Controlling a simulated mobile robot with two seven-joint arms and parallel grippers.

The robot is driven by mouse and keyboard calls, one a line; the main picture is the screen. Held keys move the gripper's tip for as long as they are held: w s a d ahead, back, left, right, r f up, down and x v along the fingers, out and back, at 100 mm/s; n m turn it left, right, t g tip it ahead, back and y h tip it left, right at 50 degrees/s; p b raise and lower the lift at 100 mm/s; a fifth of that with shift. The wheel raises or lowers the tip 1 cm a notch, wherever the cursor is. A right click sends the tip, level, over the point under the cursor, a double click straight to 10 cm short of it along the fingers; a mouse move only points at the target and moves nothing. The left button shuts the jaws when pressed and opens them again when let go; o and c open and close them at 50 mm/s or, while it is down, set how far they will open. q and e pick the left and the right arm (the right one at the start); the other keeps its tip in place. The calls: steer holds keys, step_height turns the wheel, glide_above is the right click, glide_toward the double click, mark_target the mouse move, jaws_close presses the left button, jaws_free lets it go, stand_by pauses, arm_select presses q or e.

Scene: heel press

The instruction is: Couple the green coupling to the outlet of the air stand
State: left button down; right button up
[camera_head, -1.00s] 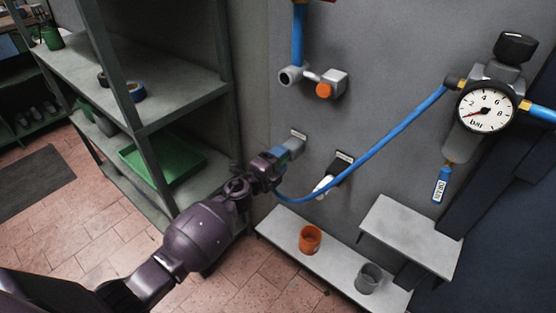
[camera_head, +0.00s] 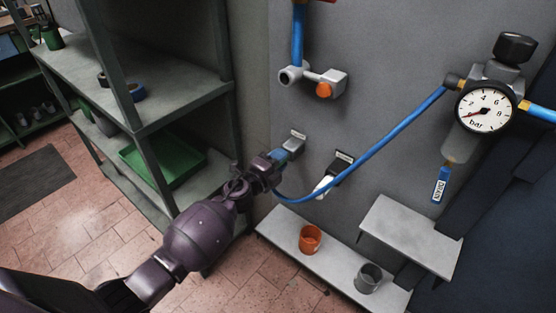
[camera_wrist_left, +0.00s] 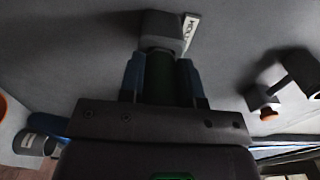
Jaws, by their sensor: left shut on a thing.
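My left gripper (camera_head: 283,155) is at the grey wall holder (camera_head: 297,141), with its blue fingertips shut. In the left wrist view the fingers (camera_wrist_left: 162,80) close on the dark green coupling (camera_wrist_left: 160,78). Its far end lines up with the grey holder (camera_wrist_left: 160,30); I cannot tell whether they touch. The coupling is hidden in the head view. The air stand has a round gauge (camera_head: 486,108) at the right. A grey pipe fitting (camera_head: 290,76) with an orange knob (camera_head: 324,90) is higher on the wall. My right gripper is out of view.
A blue hose (camera_head: 390,135) runs from the gauge unit down to beside my left gripper. A second holder (camera_head: 342,165) with a white part is to the right. An orange cup (camera_head: 310,238) and a grey cup (camera_head: 369,277) stand on a low ledge. Shelves (camera_head: 185,95) stand at left.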

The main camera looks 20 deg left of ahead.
arm_select(q)
steer(key=shift+w+d+r, duration=0.1)
steer(key=shift+r, duration=0.3)
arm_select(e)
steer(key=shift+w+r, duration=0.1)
arm_select(q)
steer(key=shift+s+a+f, duration=0.15)
steer(key=shift+s+a, duration=0.1)
steer(key=shift+s, duration=0.45)
steer(key=shift+s+a+f, duration=0.1)
steer(key=shift+s+a, duration=0.1)
steer(key=shift+s, duration=0.2)
steer(key=shift+s+a+p, duration=0.2)
steer(key=shift+s+p, duration=0.15)
steer(key=shift+s, duration=0.2)
steer(key=shift+s+a, duration=0.1)
steer(key=shift+s, duration=0.15)
steer(key=shift+v, duration=0.9)
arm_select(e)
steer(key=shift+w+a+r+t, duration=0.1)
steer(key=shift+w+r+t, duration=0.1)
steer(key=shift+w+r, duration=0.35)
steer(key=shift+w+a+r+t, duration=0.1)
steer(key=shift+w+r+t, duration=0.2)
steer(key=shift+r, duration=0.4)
